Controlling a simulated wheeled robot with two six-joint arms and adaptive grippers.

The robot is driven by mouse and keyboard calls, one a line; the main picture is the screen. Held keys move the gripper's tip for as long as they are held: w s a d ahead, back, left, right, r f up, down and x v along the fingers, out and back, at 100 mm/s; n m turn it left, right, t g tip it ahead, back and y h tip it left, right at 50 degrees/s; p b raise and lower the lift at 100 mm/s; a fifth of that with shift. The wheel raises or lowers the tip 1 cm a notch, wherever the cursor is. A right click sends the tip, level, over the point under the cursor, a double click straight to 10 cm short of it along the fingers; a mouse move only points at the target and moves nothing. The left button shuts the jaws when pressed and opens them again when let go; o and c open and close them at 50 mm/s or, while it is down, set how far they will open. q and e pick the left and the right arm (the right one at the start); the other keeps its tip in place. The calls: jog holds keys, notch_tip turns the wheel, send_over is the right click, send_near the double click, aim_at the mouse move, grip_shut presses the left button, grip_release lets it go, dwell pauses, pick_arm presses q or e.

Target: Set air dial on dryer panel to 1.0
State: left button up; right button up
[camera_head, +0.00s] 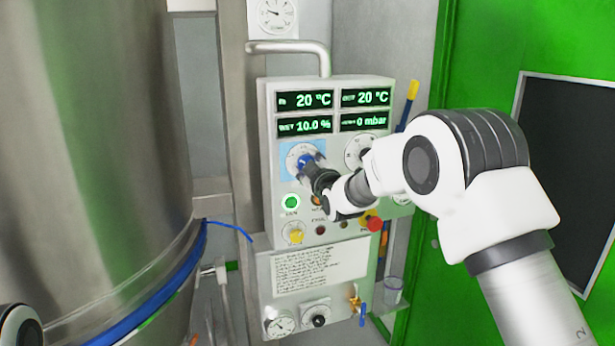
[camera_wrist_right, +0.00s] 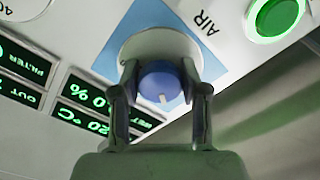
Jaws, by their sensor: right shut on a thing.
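The dryer panel (camera_head: 268,160) is a pale box with four green readouts: 20 °C, 20 °C, 10.0 % and 0 mbar. The air dial (camera_wrist_right: 162,85) is a blue knob with a white pointer mark, on a light round plate over a blue square labelled AIR. In the head view the dial (camera_head: 304,160) is partly covered by my right gripper (camera_head: 308,166). In the right wrist view my right gripper (camera_wrist_right: 160,88) is shut on the blue knob, one finger on each side. The scale numbers are not readable. My left gripper does not show; only part of my left arm is at the lower left.
A lit green button (camera_head: 291,202) sits below the dial, with a yellow knob (camera_head: 296,237) and a red button (camera_head: 374,223) lower. A second dial (camera_head: 357,149) is to the right. A large steel vessel (camera_head: 110,150) stands left, a green door (camera_head: 480,60) right.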

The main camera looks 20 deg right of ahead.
jog(key=shift+n+b, duration=0.5)
jog(key=shift+n, duration=0.2)
jog(key=o, duration=1.1)
jog(key=shift+o, duration=0.2)
jog(key=shift+a+r, duration=0.1)
jog(key=s, duration=1.2)
jog(key=shift+d, duration=0.25)
